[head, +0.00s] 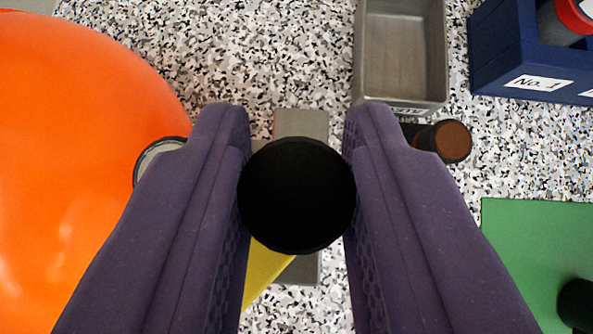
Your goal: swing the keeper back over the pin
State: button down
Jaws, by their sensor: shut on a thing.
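My gripper (297,150) has its two purple fingers on either side of a round black knob (297,196), and it is shut on it. The knob is seen from above and hides what lies straight beneath it. A yellow strip (266,272) shows below the knob and slants down to the left. A grey metal bar (301,123) shows above the knob and again below it. I cannot tell for sure which part is the keeper. The pin cannot be made out.
A large orange rounded body (75,170) fills the left. A grey metal tray (402,55) stands at the top, right of centre. A brown-ended black cylinder (450,141) lies by the right finger. A blue box labelled No. 1 (500,60) and a green mat (535,240) are at right.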

jog(key=m+h, duration=0.1)
jog(key=m+h+p, duration=0.1)
jog(key=shift+w+a+r+m, duration=0.1)
jog(key=shift+a+r+m, duration=0.05)
jog(key=shift+r+m, duration=0.2)
jog(key=m+h+p, duration=0.2)
jog(key=m+p, duration=0.1)
jog(key=p, duration=0.1)
jog(key=shift+r+g+p, duration=0.15)
jog(key=shift+g+p, duration=0.15)
jog(key=shift+g, duration=0.1)
jog(key=m+g+h+p, duration=0.1)
jog(key=m+h+p, duration=0.1)
jog(key=p, duration=0.3)
jog(key=shift+m, duration=0.35)
jog(key=shift+f+m+g+h+p, duration=0.4)
jog(key=shift+m+p, duration=0.3)
jog(key=shift+p, duration=0.5)
jog(key=c, duration=1.1)
grip_release()
jog(key=shift+o, duration=1.2)
jog(key=shift+w+d+f, duration=0.15)
jog(key=shift+d, duration=0.1)
